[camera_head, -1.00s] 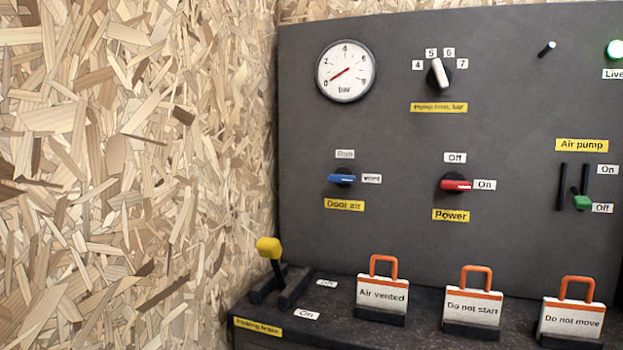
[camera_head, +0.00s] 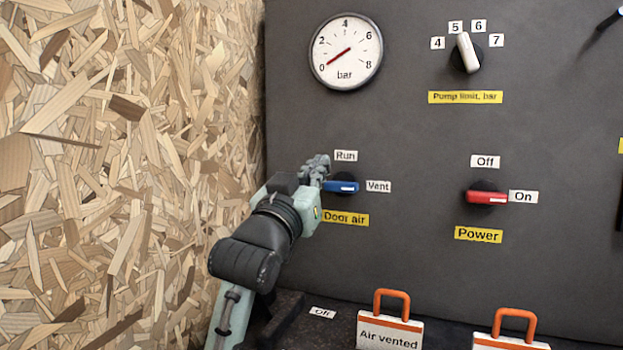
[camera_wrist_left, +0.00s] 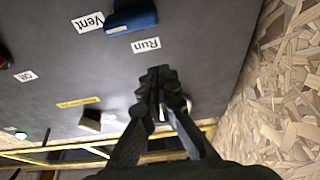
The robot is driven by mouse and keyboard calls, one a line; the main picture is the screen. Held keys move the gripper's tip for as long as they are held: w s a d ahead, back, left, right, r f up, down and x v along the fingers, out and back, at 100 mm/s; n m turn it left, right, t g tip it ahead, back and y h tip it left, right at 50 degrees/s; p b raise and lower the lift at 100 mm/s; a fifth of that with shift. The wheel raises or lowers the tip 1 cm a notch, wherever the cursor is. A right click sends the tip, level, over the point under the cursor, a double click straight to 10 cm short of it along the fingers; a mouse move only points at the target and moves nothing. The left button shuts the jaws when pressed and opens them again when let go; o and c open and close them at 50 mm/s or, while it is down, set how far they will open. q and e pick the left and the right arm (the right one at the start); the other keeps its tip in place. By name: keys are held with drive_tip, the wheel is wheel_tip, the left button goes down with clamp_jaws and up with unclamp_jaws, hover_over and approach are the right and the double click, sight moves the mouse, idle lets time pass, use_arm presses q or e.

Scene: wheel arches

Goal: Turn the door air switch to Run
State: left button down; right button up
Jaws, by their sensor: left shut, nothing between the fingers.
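The door air switch (camera_head: 342,187) is a blue handle on the dark panel, lying level with its tip toward the Vent label (camera_head: 378,187). The Run label (camera_head: 346,156) is above it, and the yellow Door air label (camera_head: 346,219) is below. My left gripper (camera_head: 318,166) is shut and empty, just left of the switch and Run label, covering part of the switch's left side. In the left wrist view, the shut fingertips (camera_wrist_left: 160,80) appear apart from the blue switch (camera_wrist_left: 133,20), with the Run label (camera_wrist_left: 146,45) between. My right gripper is not in view.
The red power switch (camera_head: 487,197) points to On. A gauge (camera_head: 345,51) reads about 0, and the white pump limit knob (camera_head: 468,53) points near 5. Orange-handled signs (camera_head: 389,332) stand below. A chipboard wall (camera_head: 130,150) is close on the left.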

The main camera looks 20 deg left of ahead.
sight(343, 186)
use_arm(q)
drive_tip(key=w+f, duration=0.1)
drive_tip(key=w, duration=0.1)
drive_tip(key=w+f, duration=0.1)
drive_tip(key=shift+w+f, duration=0.35)
drive_tip(key=shift+f, duration=0.05)
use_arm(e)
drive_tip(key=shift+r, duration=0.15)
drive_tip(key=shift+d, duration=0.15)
